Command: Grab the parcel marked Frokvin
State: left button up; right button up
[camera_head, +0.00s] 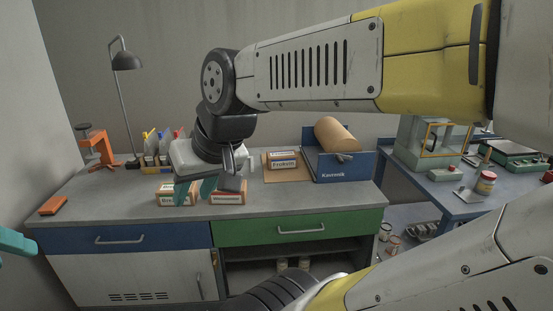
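A brown parcel (283,159) with a white label that seems to read "Frokvin" sits on a tan mat (296,175) towards the back of the bench. Two more labelled parcels stand near the bench front, a left one (165,198) and a right one (231,198); their labels are too small or covered to read surely. My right gripper (196,190) points down over these two, left of the Frokvin parcel. Its teal fingers are apart and partly cover both front parcels; I see nothing held. A teal part of my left gripper (16,242) shows at the left edge, mostly out of view.
A blue Kastensik-like marked box (345,169) with a brown roll (339,137) stands right of the mat. A lamp (126,62), an orange stand (99,148) and small bottles (158,146) are at the back left. An orange block (54,205) lies at left. The bench's left middle is clear.

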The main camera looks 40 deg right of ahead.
aim_at(289, 159)
jog(key=i+z, duration=0.85)
jog(key=i, duration=0.5)
